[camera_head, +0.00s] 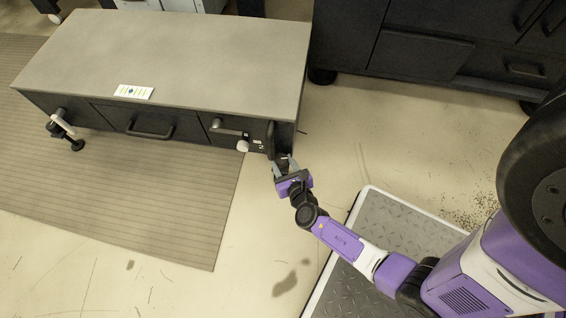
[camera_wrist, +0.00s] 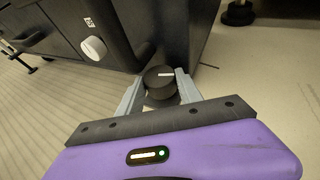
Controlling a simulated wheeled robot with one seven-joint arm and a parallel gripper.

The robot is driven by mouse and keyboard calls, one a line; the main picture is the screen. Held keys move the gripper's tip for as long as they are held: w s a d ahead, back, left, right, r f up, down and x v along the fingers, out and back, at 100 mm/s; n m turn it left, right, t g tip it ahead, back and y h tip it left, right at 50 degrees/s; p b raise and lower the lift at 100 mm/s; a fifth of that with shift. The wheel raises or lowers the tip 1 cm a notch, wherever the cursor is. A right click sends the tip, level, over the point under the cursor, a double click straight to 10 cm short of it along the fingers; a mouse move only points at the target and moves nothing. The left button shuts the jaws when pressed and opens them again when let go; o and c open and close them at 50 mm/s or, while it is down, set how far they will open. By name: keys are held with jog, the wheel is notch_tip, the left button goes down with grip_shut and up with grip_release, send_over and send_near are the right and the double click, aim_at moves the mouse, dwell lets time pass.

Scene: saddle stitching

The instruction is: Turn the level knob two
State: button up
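A round black knob (camera_wrist: 160,76) with a white mark on its face sticks out at the right end of the workbench front (camera_head: 175,122). My gripper (camera_wrist: 161,74) is at this knob, with one grey finger on its left and one on its right. I cannot tell whether the fingers press on it or stand slightly apart. In the head view my gripper (camera_head: 284,166) is low by the bench's right front corner, and it hides the knob there. A white knob (camera_wrist: 93,48) is further left on the front, beside a small label; it also shows in the head view (camera_head: 243,146).
A grey bench top (camera_head: 180,60) carries a small white card (camera_head: 133,92). A clamp-like handle (camera_head: 62,126) is at the front left. A ribbed mat (camera_head: 150,200) lies before the bench. Dark cabinets (camera_head: 430,50) stand behind right. Floor right of the bench is clear.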

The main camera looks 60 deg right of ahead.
jog(key=shift+w+a+r+m+g+h+p, duration=0.1)
jog(key=shift+w+r+m+g+h+p, duration=0.15)
jog(key=shift+m+p, duration=0.35)
jog(key=shift+s+f+g+h+p, duration=0.15)
jog(key=shift+f+g+h+p, duration=0.1)
jog(key=shift+g+p, duration=0.1)
jog(key=o, duration=1.1)
jog(key=shift+p+v, duration=1.55)
jog(key=shift+v, duration=2.4)
